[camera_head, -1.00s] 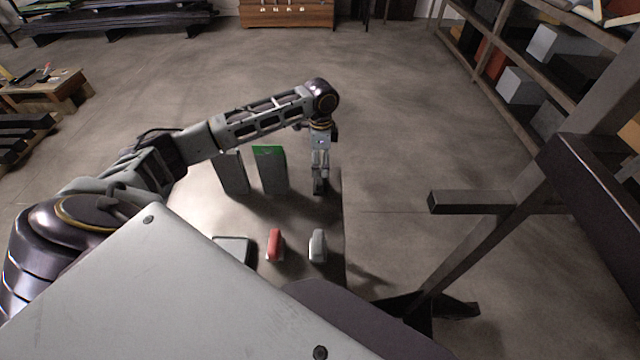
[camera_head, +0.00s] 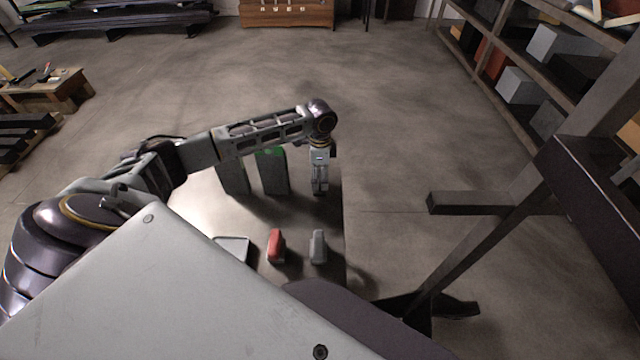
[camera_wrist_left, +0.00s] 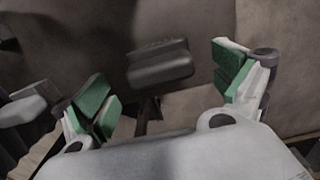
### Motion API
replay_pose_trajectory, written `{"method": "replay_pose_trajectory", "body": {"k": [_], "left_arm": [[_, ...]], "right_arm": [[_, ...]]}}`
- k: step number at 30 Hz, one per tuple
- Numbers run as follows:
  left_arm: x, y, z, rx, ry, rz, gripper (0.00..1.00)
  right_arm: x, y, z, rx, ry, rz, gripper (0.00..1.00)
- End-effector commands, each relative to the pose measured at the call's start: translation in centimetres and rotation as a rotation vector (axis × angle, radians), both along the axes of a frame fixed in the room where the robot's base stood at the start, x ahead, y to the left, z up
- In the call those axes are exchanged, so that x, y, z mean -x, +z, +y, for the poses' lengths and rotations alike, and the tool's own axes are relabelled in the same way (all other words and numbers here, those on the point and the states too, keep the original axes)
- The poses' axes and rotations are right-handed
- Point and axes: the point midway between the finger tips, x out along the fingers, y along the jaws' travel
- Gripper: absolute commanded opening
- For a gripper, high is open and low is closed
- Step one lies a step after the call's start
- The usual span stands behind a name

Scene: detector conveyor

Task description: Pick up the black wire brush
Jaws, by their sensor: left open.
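In the left wrist view a black brush (camera_wrist_left: 160,66) with a dark block head and a narrow handle below it lies between the two green-padded fingers of my left gripper (camera_wrist_left: 165,92). The fingers are spread apart, with a gap on both sides of the brush. In the head view my left gripper (camera_head: 320,190) points down at the right edge of the table, and I cannot make out the brush there. My right gripper is not in view.
The table (camera_head: 300,215) holds a red object (camera_head: 275,245), a grey object (camera_head: 318,247), a grey tray (camera_head: 233,238) and two upright boxes, one green-topped (camera_head: 272,176) and one grey (camera_head: 233,180), left of the gripper. A dark stand (camera_head: 480,240) is at the right.

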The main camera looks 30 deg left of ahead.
Motion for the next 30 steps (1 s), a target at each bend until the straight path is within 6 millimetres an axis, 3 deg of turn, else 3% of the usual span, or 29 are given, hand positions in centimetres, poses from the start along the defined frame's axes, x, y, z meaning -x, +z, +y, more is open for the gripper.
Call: {"method": "replay_pose_trajectory", "body": {"k": [7, 22, 30], "left_arm": [[0.1, -2.2, 0.0, -0.001, 0.000, 0.001, 0.96], [0.1, -2.4, 0.0, -0.001, 0.000, -0.001, 0.96], [0.1, -2.4, 0.0, -0.001, 0.000, -0.001, 0.64]], "right_arm": [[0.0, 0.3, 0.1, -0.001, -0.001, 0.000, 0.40], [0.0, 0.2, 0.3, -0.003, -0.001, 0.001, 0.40], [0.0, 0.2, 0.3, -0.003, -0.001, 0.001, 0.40]]}}
